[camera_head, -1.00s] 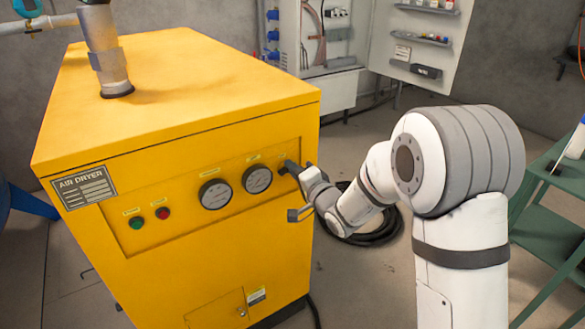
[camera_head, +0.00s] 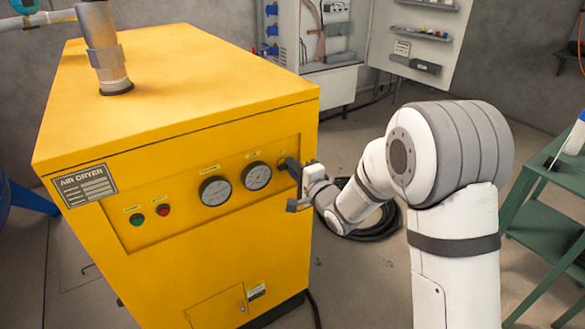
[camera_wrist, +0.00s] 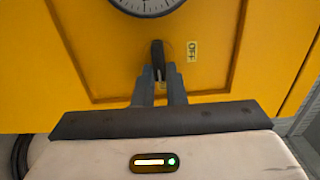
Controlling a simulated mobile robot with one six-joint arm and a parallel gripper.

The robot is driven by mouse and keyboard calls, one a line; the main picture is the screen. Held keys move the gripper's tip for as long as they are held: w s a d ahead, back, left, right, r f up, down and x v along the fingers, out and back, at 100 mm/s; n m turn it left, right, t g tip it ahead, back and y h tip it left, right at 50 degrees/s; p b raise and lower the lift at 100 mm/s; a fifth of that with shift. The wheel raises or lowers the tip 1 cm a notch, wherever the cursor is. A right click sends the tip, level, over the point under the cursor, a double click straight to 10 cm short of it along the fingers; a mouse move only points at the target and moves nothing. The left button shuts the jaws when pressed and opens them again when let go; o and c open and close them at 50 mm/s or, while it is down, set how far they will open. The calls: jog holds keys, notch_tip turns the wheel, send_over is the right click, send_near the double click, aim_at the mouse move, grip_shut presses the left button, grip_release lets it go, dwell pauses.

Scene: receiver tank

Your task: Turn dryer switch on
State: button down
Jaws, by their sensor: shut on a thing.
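The yellow air dryer (camera_head: 215,255) stands at left in the head view, its front panel holding gauges and buttons. Its switch is a dark knob (camera_wrist: 158,52) in the wrist view, beside a label reading OFF (camera_wrist: 192,51).
Two round gauges (camera_head: 257,176) are just left of my gripper. A green button (camera_head: 137,219) and a red button (camera_head: 163,210) sit further left. A green table (camera_head: 545,235) stands at right. A coiled black hose (camera_head: 385,225) lies on the floor behind my arm.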

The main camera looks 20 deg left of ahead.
jog(key=c, duration=1.5)
grip_release()
jog(key=shift+v, duration=3.95)
